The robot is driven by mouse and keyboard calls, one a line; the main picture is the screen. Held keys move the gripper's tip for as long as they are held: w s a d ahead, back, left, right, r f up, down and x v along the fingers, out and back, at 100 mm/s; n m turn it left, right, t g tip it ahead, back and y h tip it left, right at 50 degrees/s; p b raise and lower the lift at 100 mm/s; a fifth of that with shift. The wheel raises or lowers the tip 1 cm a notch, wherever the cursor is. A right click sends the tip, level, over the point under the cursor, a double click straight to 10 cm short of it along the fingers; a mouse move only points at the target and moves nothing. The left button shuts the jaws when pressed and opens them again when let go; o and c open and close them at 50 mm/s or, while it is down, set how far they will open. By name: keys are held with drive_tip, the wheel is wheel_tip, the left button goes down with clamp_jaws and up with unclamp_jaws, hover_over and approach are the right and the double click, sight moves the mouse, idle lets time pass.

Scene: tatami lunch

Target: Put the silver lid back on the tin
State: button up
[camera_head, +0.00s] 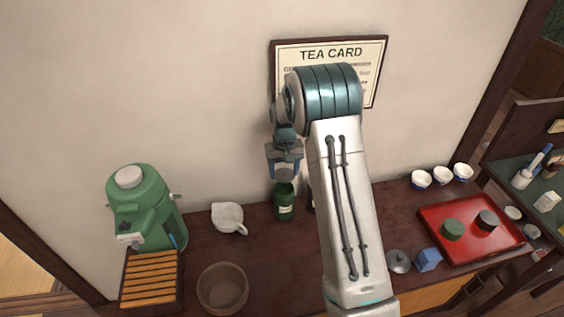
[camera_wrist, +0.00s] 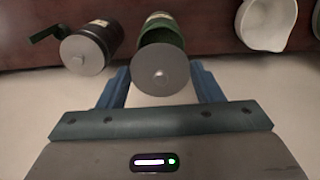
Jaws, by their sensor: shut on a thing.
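My gripper (camera_head: 284,160) is shut on the silver lid (camera_wrist: 161,68), a flat round disc with a small knob. The lid (camera_head: 284,174) is held above the green tin (camera_head: 284,206), with a small gap showing between them in the head view. The tin stands upright near the wall and has a pale label. In the wrist view, the lid lies between the two blue fingers and covers part of the tin (camera_wrist: 161,31). The tin's dark top shows below the lid in the head view.
A dark canister (camera_wrist: 97,44) with a side handle stands close beside the tin, mostly hidden by my arm in the head view. A white spouted bowl (camera_head: 228,216) is left of the tin. A green dispenser (camera_head: 150,205), brown bowl (camera_head: 222,289) and red tray (camera_head: 472,250) stand farther off.

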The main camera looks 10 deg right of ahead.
drive_tip(key=shift+s+a+f+b, duration=0.15)
drive_tip(key=shift+f+b, duration=0.25)
drive_tip(key=shift+f, duration=0.3)
drive_tip(key=shift+f+b, duration=1.05)
drive_tip(key=shift+f, duration=0.6)
drive_tip(key=shift+f+b, duration=0.45)
drive_tip(key=shift+b, duration=0.25)
drive_tip(key=o, duration=1.1)
drive_tip(key=shift+r, duration=0.15)
drive_tip(key=shift+r+p, duration=1.95)
drive_tip(key=shift+r, duration=1.5)
